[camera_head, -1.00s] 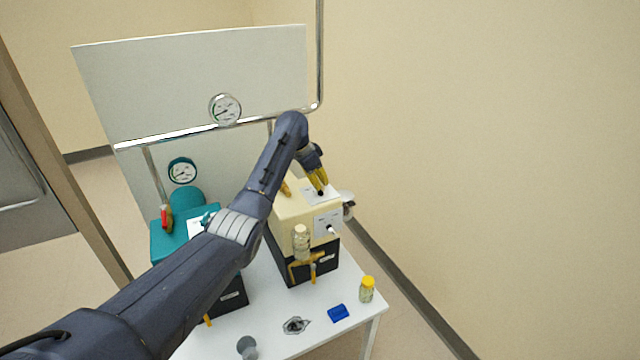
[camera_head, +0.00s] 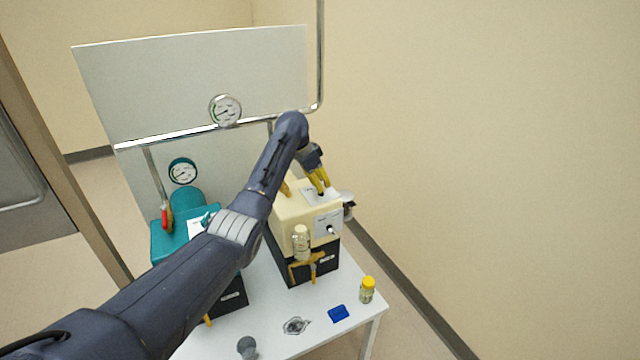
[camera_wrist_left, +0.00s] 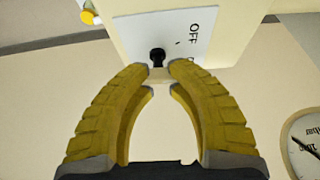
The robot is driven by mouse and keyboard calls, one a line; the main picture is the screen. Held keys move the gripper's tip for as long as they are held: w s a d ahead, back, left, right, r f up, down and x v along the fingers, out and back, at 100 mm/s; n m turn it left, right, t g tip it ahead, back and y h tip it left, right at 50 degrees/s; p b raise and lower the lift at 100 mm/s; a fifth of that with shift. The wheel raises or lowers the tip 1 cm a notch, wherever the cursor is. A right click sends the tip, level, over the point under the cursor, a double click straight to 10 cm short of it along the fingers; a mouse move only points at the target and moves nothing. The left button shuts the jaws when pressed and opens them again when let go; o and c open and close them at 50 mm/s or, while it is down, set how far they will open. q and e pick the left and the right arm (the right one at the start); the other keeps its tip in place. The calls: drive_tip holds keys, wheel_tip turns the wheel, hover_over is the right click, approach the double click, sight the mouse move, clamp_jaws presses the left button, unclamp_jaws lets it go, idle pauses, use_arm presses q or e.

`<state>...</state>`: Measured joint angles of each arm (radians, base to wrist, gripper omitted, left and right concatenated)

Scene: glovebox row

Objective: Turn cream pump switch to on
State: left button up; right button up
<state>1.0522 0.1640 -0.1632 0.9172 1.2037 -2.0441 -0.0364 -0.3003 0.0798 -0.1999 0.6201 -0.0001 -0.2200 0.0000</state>
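The cream pump (camera_head: 288,208) stands on the white table, with a dark base. On its top is a white plate (camera_wrist_left: 185,30) marked OFF, carrying a small black switch lever (camera_wrist_left: 157,57). Only the OFF mark is readable; any other mark is hidden or out of the picture. My left gripper (camera_wrist_left: 160,72) has its yellow fingers apart, one on either side of the lever's near end, with a gap between the tips. I cannot tell whether a finger touches the lever. In the head view, the left gripper (camera_head: 322,186) is low over the pump's top. My right gripper is not in view.
A teal pump (camera_head: 170,240) with a red-handled valve (camera_head: 165,217) stands left, partly behind my left arm. Gauges (camera_head: 225,110) and pipes rise behind. A yellow-capped vial (camera_head: 367,290), a blue piece (camera_head: 338,313) and a grey item (camera_head: 247,347) sit on the white table (camera_head: 280,345).

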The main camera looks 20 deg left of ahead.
use_arm(q)
drive_tip(key=o, duration=0.4)
drive_tip(key=shift+s+a+f, duration=0.15)
drive_tip(key=shift+a+f, duration=0.2)
drive_tip(key=shift+a, duration=0.05)
drive_tip(key=shift+d+r, duration=0.15)
drive_tip(key=shift+r, duration=0.35)
drive_tip(key=v, duration=1.1)
drive_tip(key=shift+r, duration=0.15)
